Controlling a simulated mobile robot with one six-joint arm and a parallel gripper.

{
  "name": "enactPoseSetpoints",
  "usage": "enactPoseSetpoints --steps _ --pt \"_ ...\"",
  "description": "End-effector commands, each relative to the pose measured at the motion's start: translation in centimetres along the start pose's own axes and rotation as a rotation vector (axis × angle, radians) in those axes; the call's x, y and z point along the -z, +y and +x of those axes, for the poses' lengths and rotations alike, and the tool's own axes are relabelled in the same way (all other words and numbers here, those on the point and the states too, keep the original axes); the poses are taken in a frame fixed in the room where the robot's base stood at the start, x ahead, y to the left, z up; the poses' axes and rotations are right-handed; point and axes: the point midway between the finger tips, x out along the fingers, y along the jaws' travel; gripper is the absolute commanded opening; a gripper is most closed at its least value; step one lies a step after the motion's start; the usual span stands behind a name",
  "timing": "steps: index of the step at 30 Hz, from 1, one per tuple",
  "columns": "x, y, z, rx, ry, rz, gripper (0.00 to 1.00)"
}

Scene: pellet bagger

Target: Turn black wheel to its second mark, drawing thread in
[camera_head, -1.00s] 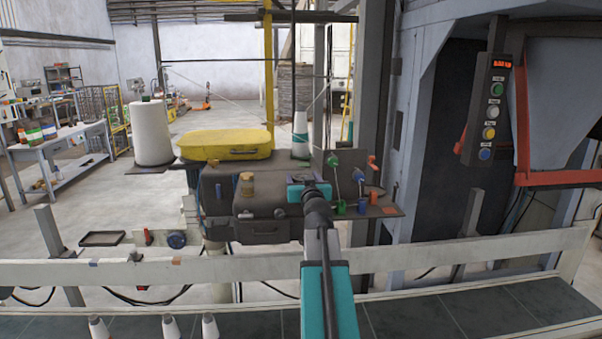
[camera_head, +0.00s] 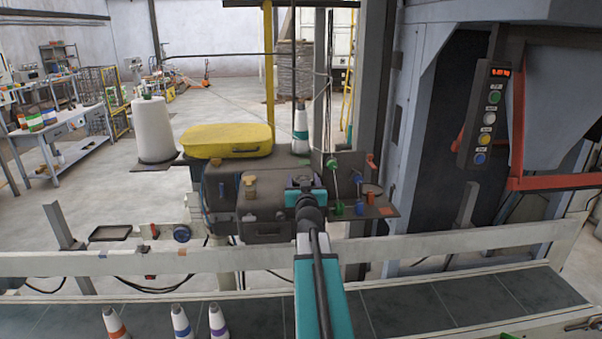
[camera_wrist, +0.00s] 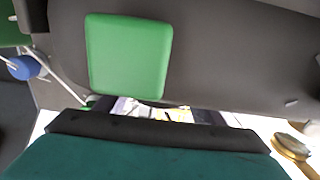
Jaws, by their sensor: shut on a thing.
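A dark grey sewing head (camera_head: 222,196) stands beyond the white rail. My gripper (camera_head: 304,184) is at its right front, shut, with its jaws against the dark machine. In the wrist view the teal and black jaws (camera_wrist: 155,126) lie close beside the dark body and a green panel (camera_wrist: 128,55). The black wheel cannot be made out; it appears hidden behind my gripper, which seems shut on it. Its marks do not show. White thread (camera_head: 331,172) runs by the green and blue tension parts right of my gripper. A thread cone (camera_head: 300,133) stands behind them.
A yellow cover (camera_head: 228,140) lies on the machine. A large white spool (camera_head: 152,130) stands at left. A button pendant (camera_head: 486,115) hangs at right. The white rail (camera_head: 150,262) crosses in front, with several small cones (camera_head: 180,322) on the near belt.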

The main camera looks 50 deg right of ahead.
Motion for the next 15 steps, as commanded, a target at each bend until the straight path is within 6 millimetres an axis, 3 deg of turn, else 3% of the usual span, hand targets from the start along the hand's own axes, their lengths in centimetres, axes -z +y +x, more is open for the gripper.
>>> enactPoseSetpoints --steps 15 --pt "0.22 -0.12 -0.57 -0.012 0.007 -0.005 0.39"
